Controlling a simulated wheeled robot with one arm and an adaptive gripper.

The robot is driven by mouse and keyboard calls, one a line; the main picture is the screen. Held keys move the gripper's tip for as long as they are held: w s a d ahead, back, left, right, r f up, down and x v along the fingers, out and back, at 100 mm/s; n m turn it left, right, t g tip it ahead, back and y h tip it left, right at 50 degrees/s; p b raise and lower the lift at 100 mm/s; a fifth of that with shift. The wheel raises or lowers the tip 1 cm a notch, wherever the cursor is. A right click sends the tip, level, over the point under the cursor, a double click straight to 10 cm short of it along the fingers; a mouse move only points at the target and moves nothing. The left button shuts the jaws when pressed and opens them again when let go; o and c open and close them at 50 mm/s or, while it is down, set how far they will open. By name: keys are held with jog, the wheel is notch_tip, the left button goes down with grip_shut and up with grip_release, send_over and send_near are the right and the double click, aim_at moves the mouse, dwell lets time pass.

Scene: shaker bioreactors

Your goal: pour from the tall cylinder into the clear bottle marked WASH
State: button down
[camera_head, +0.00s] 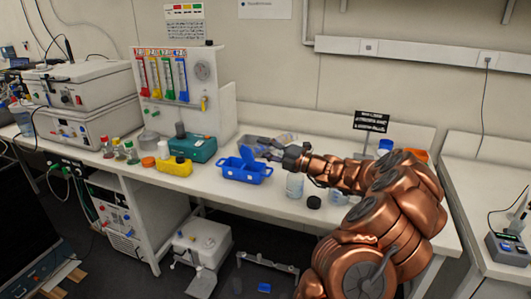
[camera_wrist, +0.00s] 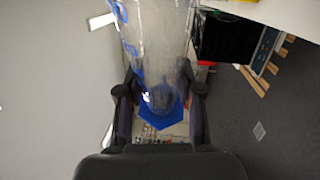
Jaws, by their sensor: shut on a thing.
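The tall cylinder (camera_wrist: 160,40) is clear with a blue hexagonal base (camera_wrist: 160,118). My gripper (camera_wrist: 161,90) is shut on it, with one dark finger on each side. In the head view my gripper (camera_head: 268,152) is above the bench, and the cylinder shows only faintly beside it. It looks tilted; its mouth is not clear, and I cannot tell its liquid level. A clear bottle (camera_head: 295,186) stands upright on the bench, below and right of my gripper. Its marking is too small to read, so I cannot confirm WASH.
A yellow block (camera_head: 175,166) and a teal box (camera_head: 190,149) are farther left. A black sign (camera_head: 371,121) stands behind my arm. The bench's front strip is mostly clear.

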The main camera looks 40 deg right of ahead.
jog(key=shift+a+f+n+b, duration=0.1)
jog(key=shift+f+n+b, duration=0.5)
jog(key=shift+b, duration=1.5)
jog(key=shift+n+g, duration=0.3)
jog(key=shift+a+f+n+g+h, duration=0.2)
jog(key=shift+f+n+g+h, duration=0.1)
jog(key=shift+f+n, duration=0.45)
jog(key=shift+s+a+r+n+g+p, duration=0.1)
jog(key=shift+a+r+n+g+p, duration=0.05)
jog(key=shift+a+r+n+p, duration=0.25)
jog(key=shift+a+r+n+g+p, duration=0.15)
jog(key=shift+a+n+p, duration=0.1)
jog(key=shift+a+n, duration=0.2)
jog(key=d+f+n+g+h+b, duration=0.2)
jog(key=d+f+n+h+b, duration=0.2)
jog(key=d+f+n, duration=0.5)
jog(key=shift+w+d+h+b, duration=0.3)
jog(key=shift+w+h, duration=0.1)
jog(key=shift+h, duration=0.4)
